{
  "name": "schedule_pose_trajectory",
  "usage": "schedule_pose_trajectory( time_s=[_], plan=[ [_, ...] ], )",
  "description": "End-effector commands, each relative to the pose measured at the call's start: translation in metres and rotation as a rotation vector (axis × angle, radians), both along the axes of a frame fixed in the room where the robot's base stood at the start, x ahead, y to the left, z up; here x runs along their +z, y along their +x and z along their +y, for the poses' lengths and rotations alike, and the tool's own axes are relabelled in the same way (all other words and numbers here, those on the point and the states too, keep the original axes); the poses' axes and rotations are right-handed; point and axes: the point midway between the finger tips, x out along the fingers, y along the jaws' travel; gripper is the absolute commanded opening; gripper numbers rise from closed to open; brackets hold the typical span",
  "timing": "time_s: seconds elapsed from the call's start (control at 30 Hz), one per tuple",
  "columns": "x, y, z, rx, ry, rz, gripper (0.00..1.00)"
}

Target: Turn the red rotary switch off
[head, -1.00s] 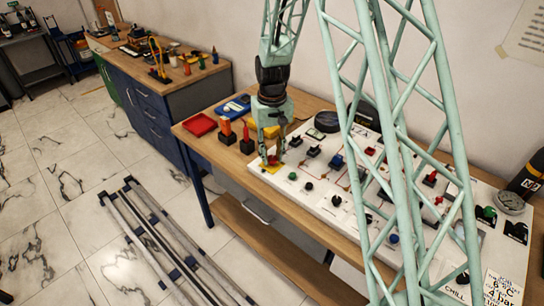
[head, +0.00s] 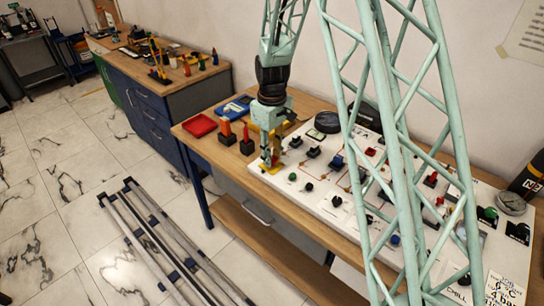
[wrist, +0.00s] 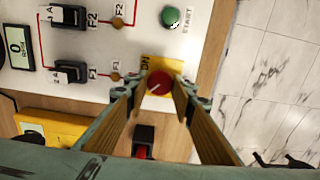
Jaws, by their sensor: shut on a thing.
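The red rotary switch (wrist: 160,83) sits on a yellow plate (wrist: 149,63) at the panel's edge. A pale line marks its round top in the wrist view. My gripper (wrist: 161,92) has one finger on each side of the knob and is shut on it. In the head view my gripper (head: 270,161) reaches down to the near left corner of the panel. The fingers largely hide the switch there, and the yellow plate (head: 266,170) shows beneath them.
The white panel (head: 318,205) carries several other switches and buttons, including a green START button (wrist: 170,17) close by.

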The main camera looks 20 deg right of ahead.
Motion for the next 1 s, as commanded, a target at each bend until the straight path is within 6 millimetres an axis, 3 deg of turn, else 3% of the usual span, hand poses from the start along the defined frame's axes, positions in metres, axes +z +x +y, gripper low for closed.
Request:
schedule_pose_trajectory(
  time_s=[0.33, 0.37, 0.5, 1.0],
  plan=[
    [0.0002, 0.0001, 0.0000, 0.004, 0.000, 0.000, 0.13],
    [0.0002, 0.0001, 0.0000, 0.003, 0.000, 0.000, 0.24],
    [0.0002, 0.0001, 0.0000, 0.003, 0.000, 0.000, 0.37],
    [0.0044, 0.0005, 0.0000, 0.002, 0.000, -0.001, 0.37]
  ],
)
